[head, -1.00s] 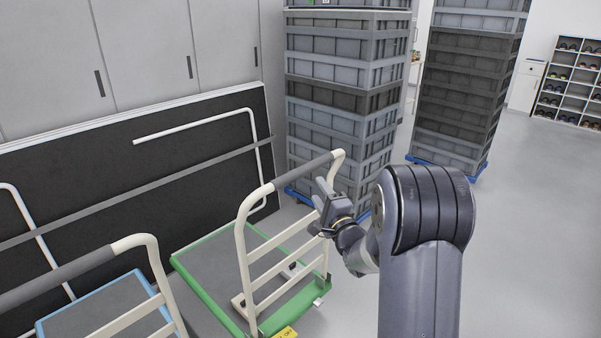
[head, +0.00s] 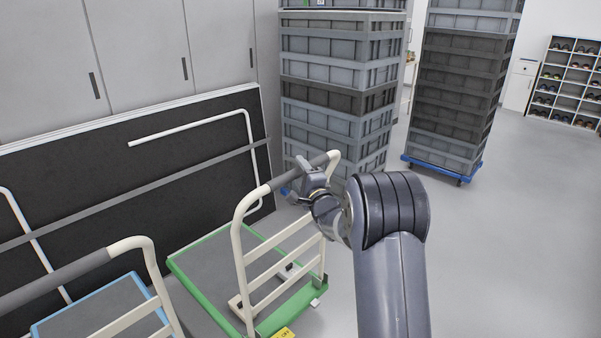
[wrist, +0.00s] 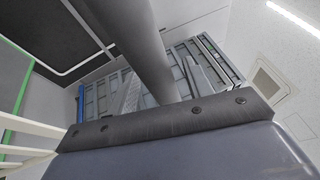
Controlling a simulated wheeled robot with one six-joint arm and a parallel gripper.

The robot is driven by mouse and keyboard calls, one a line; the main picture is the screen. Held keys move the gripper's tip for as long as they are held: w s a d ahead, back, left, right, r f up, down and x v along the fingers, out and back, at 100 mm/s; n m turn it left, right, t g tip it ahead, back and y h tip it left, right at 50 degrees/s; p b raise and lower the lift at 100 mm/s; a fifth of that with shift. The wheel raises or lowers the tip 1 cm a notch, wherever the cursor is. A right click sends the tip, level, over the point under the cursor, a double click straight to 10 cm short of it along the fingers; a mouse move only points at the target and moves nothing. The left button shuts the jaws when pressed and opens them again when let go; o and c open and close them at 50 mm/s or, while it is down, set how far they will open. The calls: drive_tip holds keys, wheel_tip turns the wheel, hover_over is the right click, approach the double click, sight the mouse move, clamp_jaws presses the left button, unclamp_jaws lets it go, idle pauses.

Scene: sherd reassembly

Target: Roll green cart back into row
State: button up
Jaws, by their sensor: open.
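The green cart (head: 208,264) stands in the lower middle of the head view, with a green-edged grey deck and a cream frame. Its push handle has a dark grey grip (head: 296,172) that rises toward the crate stacks. My gripper (head: 303,168) is open at the far part of this grip, with its fingers beside or around the bar; the head view does not settle which. In the wrist view the grey grip bar (wrist: 135,45) runs close in front of the camera, and the cream rails show at the left.
A blue-edged cart (head: 110,305) stands to the left of the green one. Dark panels (head: 90,180) lean on the wall behind. Crate stacks (head: 335,95) on blue dollies stand behind the handle. Open grey floor (head: 510,250) lies to the right.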

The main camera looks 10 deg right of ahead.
drive_tip(key=shift+c, duration=0.4)
clamp_jaws()
drive_tip(key=w+a, duration=0.1)
drive_tip(key=w, duration=0.1)
drive_tip(key=w+a, duration=0.2)
drive_tip(key=shift+w+a+r, duration=0.1)
drive_tip(key=shift+r, duration=0.05)
drive_tip(key=shift+c, duration=1.9)
unclamp_jaws()
drive_tip(key=shift+o, duration=0.7)
drive_tip(key=shift+w+a, duration=0.1)
drive_tip(key=shift+w, duration=0.05)
drive_tip(key=o, duration=0.3)
